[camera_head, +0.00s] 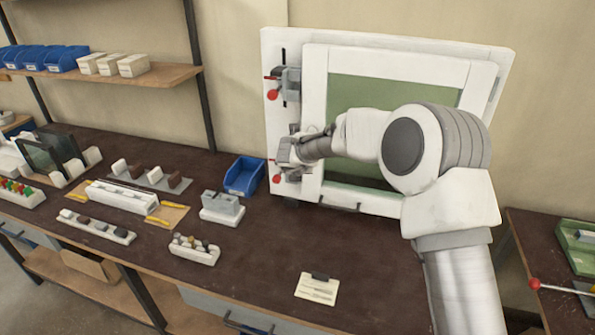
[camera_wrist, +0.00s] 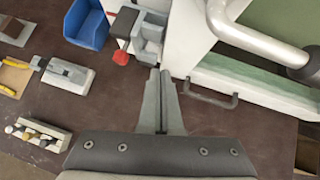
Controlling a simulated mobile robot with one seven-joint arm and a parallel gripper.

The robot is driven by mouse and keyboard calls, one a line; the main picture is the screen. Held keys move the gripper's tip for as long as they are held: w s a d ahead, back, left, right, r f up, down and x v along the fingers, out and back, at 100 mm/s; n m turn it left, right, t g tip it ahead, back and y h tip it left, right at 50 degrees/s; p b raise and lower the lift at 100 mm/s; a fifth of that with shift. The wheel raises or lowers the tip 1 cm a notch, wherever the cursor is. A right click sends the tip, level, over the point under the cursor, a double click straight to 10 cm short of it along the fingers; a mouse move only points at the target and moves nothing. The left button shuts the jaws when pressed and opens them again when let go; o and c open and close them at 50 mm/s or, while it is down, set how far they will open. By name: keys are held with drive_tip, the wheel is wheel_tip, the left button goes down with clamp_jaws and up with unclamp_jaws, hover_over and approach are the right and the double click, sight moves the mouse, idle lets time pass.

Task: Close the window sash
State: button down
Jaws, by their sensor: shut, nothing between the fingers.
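The window sash (camera_head: 315,110) is a white frame around a green pane, set against a larger white frame (camera_head: 390,40) that stands at the back of the bench. My arm hides much of its middle and right side; I cannot tell how far it stands open. Its dark handle (camera_wrist: 210,97) is at the lower edge. Grey clamps with red knobs sit on the left frame side: an upper clamp (camera_head: 290,84) and a lower clamp (camera_wrist: 148,38). My gripper (camera_wrist: 161,74) is shut and empty, its fingertips just in front of the lower clamp, left of the handle. Contact is unclear.
A blue bin (camera_head: 244,175) and a grey block on a white base (camera_head: 222,209) stand left of the frame. A holder with small pegs (camera_head: 194,249) and a card (camera_head: 317,288) lie nearer. The bench (camera_head: 265,255) is bare between them.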

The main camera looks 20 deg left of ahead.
drive_tip(key=a+v, duration=0.2)
drive_tip(key=v, duration=0.7)
drive_tip(key=d+r+n+t+y, duration=0.2)
drive_tip(key=d+r+n, duration=0.3)
drive_tip(key=r+n, duration=0.5)
drive_tip(key=s+d+r+n+y, duration=0.2)
drive_tip(key=s+d+r+n, duration=0.5)
drive_tip(key=r+n, duration=0.15)
drive_tip(key=s+d+f+n+g+h, duration=0.2)
drive_tip(key=s+d+n, duration=0.5)
drive_tip(key=s+d, duration=0.5)
drive_tip(key=s+d+f+n+g+h, duration=0.3)
drive_tip(key=s+d+f+n, duration=0.3)
drive_tip(key=s+d, duration=0.7)
drive_tip(key=shift+d+f+n+h, duration=0.4)
drive_tip(key=shift+n+h, duration=0.2)
drive_tip(key=shift+n, duration=0.25)
